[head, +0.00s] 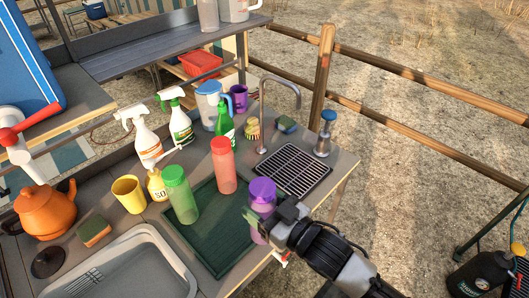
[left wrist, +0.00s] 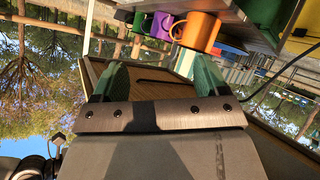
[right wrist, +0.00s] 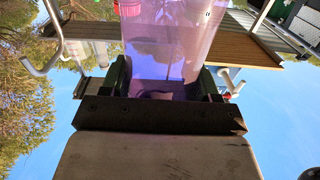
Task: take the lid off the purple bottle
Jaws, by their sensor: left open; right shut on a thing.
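The purple bottle (head: 261,205) stands upright at the right end of the dark green mat, near the counter's edge, with its purple lid (head: 262,190) on top. My right gripper (head: 268,228) is shut on the bottle's lower body from the right. In the right wrist view the translucent purple body (right wrist: 165,45) fills the space between the fingers; its lid is not clear there. My left gripper (left wrist: 155,85) is open and empty in the left wrist view, away from the bottle. It is not seen in the head view.
A red bottle (head: 223,165) and a green bottle (head: 180,195) stand on the mat (head: 228,240) left of the purple bottle. A sink with a grille (head: 292,172), a tap (head: 297,100) and a blue-topped dispenser (head: 325,133) are behind it. Open ground lies right of the counter.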

